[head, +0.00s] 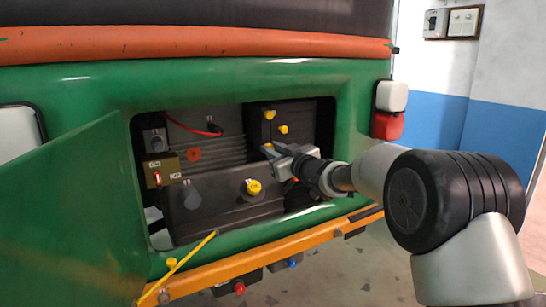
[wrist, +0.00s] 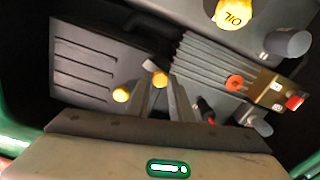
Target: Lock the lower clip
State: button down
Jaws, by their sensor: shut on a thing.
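A dark battery-like box (head: 311,118) sits in the right of the open compartment at the vehicle's rear. Yellow knobs show on its left side: an upper one (head: 270,115), one to the right and slightly lower (head: 283,129), and the lower clip (head: 267,147). My gripper (head: 269,151) reaches in from the right, its fingertips at the lower clip. In the wrist view, turned roughly upside down, my gripper (wrist: 162,84) has its fingers shut on the yellow lower clip (wrist: 160,78). Another yellow knob (wrist: 121,95) is left of the fingers. The fingers partly hide the clip.
A yellow OIL cap (head: 253,187) stands on the engine below. A finned block with a red-orange knob (head: 194,154) and a switch box (head: 163,172) are to the left. The green flap (head: 75,215) hangs open at left. The compartment rim surrounds my arm.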

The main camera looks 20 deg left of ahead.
jog(key=shift+f+n+b, duration=0.1)
jog(key=shift+n+b, duration=0.9)
jog(key=shift+n, duration=0.9)
jog(key=c, duration=1.6)
grip_release()
jog(key=shift+o, duration=0.2)
jog(key=v, duration=1.7)
jog(key=shift+s, duration=0.25)
jog(key=shift+d, duration=0.1)
